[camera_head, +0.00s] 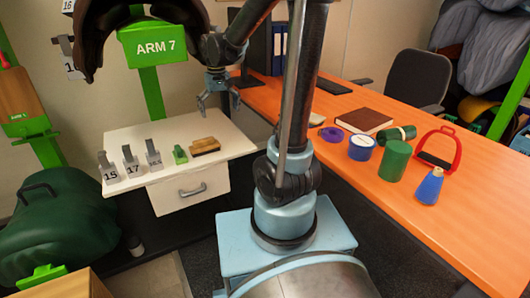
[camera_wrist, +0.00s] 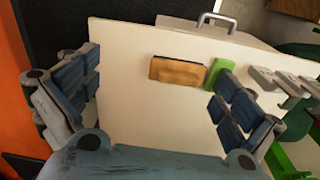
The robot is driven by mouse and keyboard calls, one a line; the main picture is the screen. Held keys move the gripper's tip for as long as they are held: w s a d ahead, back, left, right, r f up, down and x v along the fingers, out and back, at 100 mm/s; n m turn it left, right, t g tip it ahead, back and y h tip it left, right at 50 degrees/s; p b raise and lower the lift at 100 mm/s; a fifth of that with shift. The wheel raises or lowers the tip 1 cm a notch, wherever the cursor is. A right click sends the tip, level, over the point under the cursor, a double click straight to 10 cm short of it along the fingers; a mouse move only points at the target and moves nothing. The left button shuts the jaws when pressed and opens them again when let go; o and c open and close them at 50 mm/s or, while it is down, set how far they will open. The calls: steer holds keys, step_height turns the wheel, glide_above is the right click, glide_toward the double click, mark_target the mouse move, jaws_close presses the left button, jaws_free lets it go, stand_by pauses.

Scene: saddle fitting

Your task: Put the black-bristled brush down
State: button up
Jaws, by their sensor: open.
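The brush (camera_head: 205,146) has a wooden back with a dark strip along its lower side. It lies on the white top of a drawer cabinet (camera_head: 125,140). My gripper (camera_head: 219,108) is open and empty, above the cabinet top and apart from the brush. In the wrist view my gripper (camera_wrist: 157,68) has its fingers spread wide on both sides of the brush.
A small green block (camera_head: 180,154) lies left of the brush. Several grey numbered pieces (camera_head: 130,160) stand further left. A green "ARM 7" stand (camera_head: 152,45) with a dark saddle rises behind. An orange desk (camera_head: 330,160) with cans, a book and a red stirrup (camera_head: 440,150) is right.

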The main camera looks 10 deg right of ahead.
steer(key=s+d+f, duration=0.2)
steer(key=s+d, duration=0.2)
steer(key=s, duration=0.4)
steer(key=s+d+f+m+t, duration=0.1)
steer(key=s+d+f, duration=0.1)
steer(key=s+d, duration=0.3)
steer(key=s+d+f+m, duration=0.1)
steer(key=s+d, duration=0.3)
steer(key=s, duration=0.7)
steer(key=shift+s+d+f+t, duration=0.15)
steer(key=shift+d+f+t, duration=0.2)
steer(key=shift+f, duration=0.45)
